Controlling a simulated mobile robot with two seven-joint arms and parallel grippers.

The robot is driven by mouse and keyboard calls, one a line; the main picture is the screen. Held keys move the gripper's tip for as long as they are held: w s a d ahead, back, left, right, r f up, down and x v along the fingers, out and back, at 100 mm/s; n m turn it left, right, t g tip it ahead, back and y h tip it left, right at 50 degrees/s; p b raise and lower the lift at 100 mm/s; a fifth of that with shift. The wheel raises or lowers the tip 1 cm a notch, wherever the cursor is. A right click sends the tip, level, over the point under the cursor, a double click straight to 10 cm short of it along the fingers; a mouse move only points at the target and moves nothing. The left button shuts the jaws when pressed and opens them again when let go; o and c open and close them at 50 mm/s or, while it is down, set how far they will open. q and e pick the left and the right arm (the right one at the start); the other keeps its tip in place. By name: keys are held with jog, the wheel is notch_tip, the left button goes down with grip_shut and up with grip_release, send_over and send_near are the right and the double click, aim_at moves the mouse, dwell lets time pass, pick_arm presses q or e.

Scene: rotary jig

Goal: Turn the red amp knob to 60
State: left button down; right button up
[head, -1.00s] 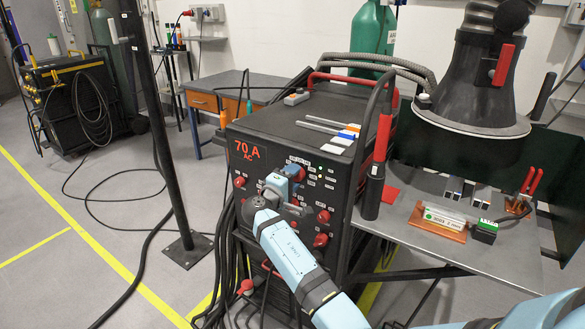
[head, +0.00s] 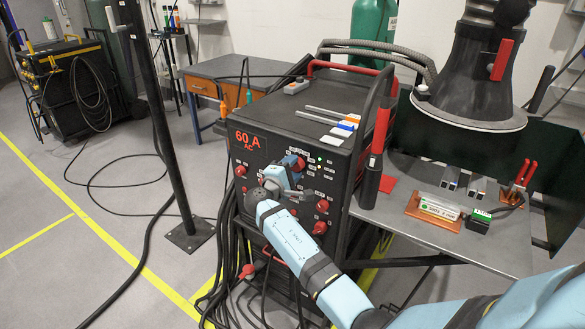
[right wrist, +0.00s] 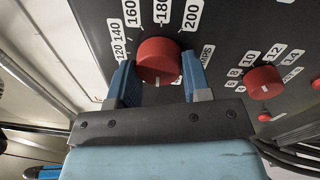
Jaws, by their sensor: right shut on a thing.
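The black welding machine (head: 330,118) stands in the middle of the head view, its front panel facing left. Its red display (head: 246,140) reads "60 A AC". The red amp knob (right wrist: 158,61) sits on the panel among white number labels from 120 to 200 in the right wrist view. My right gripper (head: 284,172) is at the upper part of the panel. In the right wrist view its blue fingers (right wrist: 160,75) lie on either side of the knob, shut on it. My left gripper is not in view.
Other red knobs, such as one at the right (right wrist: 264,82), sit close by on the panel. A grey worktable (head: 480,240) with a copper plate (head: 432,212) stands right of the machine. A black post (head: 160,120) and loose cables are at the left.

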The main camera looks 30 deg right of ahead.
jog(key=o, duration=0.9)
jog(key=shift+s+a+f, duration=0.1)
jog(key=shift+s+a, duration=0.1)
jog(key=shift+a, duration=0.25)
jog(key=v, duration=1.3)
jog(key=shift+d, duration=0.1)
